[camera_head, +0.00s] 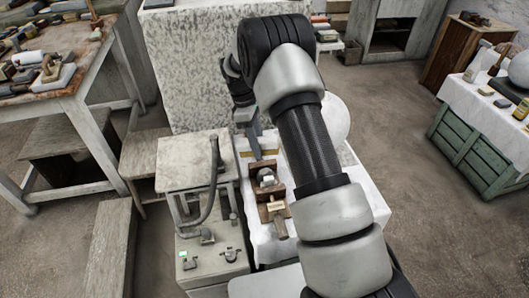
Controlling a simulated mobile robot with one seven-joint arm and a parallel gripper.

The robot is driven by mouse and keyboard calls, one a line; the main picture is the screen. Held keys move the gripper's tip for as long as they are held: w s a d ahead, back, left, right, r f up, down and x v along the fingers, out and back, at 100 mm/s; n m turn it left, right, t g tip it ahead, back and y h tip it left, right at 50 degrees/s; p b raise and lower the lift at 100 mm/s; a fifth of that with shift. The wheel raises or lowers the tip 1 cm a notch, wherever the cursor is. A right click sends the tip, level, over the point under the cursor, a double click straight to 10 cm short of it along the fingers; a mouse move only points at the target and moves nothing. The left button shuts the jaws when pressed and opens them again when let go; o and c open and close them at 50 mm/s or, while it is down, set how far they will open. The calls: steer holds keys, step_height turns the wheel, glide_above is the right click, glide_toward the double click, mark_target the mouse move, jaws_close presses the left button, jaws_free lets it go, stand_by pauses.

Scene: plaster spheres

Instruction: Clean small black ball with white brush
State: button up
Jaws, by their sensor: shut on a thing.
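My gripper (256,151) hangs down over the back left part of a white-covered table (262,242). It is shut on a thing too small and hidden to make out. In front of it, a small dark grey rounded thing (266,174) sits on a brown wooden block (268,190); I cannot tell whether it is the small black ball. I cannot tell for sure which thing is the white brush. My arm hides the right part of the table.
A large white sphere (336,118) shows partly behind my arm. A speckled pale block (188,75) stands at the back. A grey stand with a curved hose (213,180) is close on the left. Cluttered worktables stand at far left and right; open floor (400,150) lies right.

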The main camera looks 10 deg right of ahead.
mark_target(264, 170)
steer(key=shift+w+d+f+n+t+h+b, duration=0.15)
steer(key=shift+w+f+n+b, duration=0.35)
steer(key=shift+f+b, duration=1.05)
steer(key=shift+w+d+f+n+t+h+b, duration=0.1)
steer(key=shift+w+d+f+n+b, duration=0.35)
steer(key=shift+f, duration=1.95)
steer(key=shift+w+f+n+t+h+b, duration=0.15)
steer(key=shift+f+n+b, duration=0.8)
steer(key=shift+f, duration=1.05)
steer(key=shift+f, duration=0.2)
steer(key=shift+d, duration=0.1)
steer(key=shift+d+r, duration=0.25)
steer(key=shift+d, duration=0.75)
